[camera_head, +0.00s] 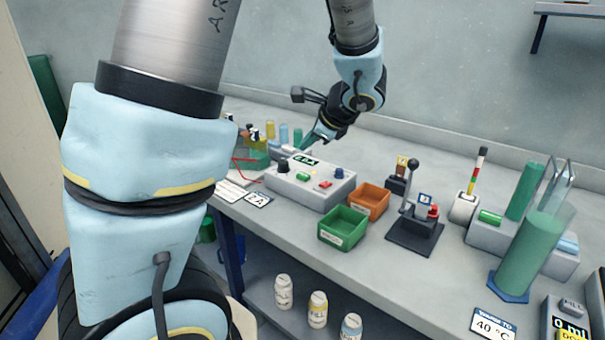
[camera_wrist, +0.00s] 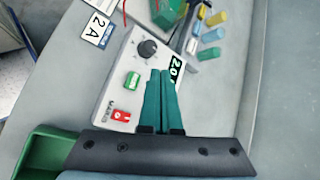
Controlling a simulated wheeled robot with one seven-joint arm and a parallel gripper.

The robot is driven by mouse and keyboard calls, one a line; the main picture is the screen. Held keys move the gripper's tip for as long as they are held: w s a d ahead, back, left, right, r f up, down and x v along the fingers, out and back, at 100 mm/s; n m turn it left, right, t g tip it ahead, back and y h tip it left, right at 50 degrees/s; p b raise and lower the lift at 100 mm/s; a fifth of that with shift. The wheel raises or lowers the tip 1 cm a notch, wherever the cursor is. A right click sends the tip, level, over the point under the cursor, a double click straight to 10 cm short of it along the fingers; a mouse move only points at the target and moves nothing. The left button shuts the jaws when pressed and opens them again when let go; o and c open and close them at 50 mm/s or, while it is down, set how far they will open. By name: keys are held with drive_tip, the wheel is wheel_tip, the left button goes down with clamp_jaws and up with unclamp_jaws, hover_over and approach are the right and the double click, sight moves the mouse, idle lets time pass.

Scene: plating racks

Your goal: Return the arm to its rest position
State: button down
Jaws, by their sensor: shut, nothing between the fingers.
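My gripper (camera_head: 314,136) is in the head view, above the back of the bench, behind the grey control box (camera_head: 319,192). My arm reaches down to it from the top of the picture. In the wrist view my gripper's two green fingers (camera_wrist: 161,98) lie side by side, shut with nothing between them. Behind them in that view is the control box (camera_wrist: 118,88) with its knob, green switch and red switch. I cannot tell how far above the box the fingers are.
The bench (camera_head: 390,281) holds a green bin (camera_head: 343,229), an orange bin (camera_head: 369,201), a lever stand (camera_head: 415,231), and a tall green cylinder (camera_head: 529,255) at right. Several coloured pieces stand near my gripper. Bottles (camera_head: 317,310) stand on the shelf below.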

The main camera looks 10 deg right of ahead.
drive_tip(key=s+a+f+n+g+h, duration=0.2)
drive_tip(key=s+a+n+g, duration=0.1)
drive_tip(key=s+a+n, duration=0.3)
drive_tip(key=s+a+f+n+g+h, duration=0.2)
drive_tip(key=s+a+n, duration=0.5)
drive_tip(key=a+n, duration=0.4)
drive_tip(key=f+n+g, duration=0.1)
drive_tip(key=n, duration=0.2)
drive_tip(key=shift+f+n+g, duration=0.3)
drive_tip(key=shift+n+g, duration=0.1)
drive_tip(key=c, duration=1.5)
unclamp_jaws()
drive_tip(key=shift+a, duration=0.1)
